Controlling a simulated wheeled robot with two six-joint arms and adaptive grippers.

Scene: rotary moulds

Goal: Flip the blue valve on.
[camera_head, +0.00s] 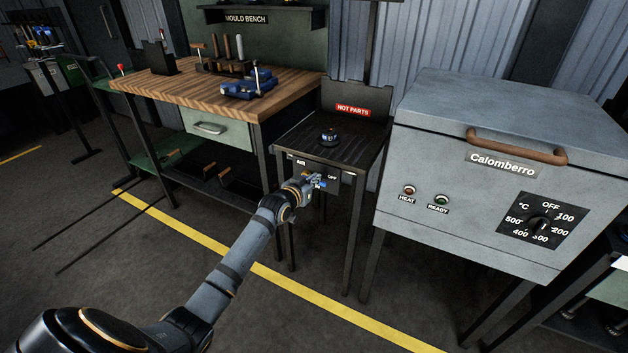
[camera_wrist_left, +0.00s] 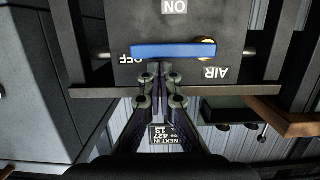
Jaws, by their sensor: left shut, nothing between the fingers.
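The blue valve (camera_wrist_left: 173,50) is a long flat lever on a dark panel (camera_wrist_left: 225,20) in the left wrist view, which appears upside down. Its brass pivot is near the AIR label, and its free end lies level at the OFF label. The ON label is off to one side of it. In the head view a bit of the blue lever (camera_head: 323,184) shows at the front of the small dark table, mostly hidden by my gripper. My left gripper (camera_wrist_left: 160,75) is shut and empty, its fingertips close beside the lever; I cannot tell whether they touch. My right gripper is not in view.
The small dark table (camera_head: 352,147) bears a dark round object with blue on it (camera_head: 329,137) and a HOT PARTS sign. A grey oven (camera_head: 450,150) stands close on the right. A wooden workbench (camera_head: 170,88) with tools is at the left. Open floor lies in front.

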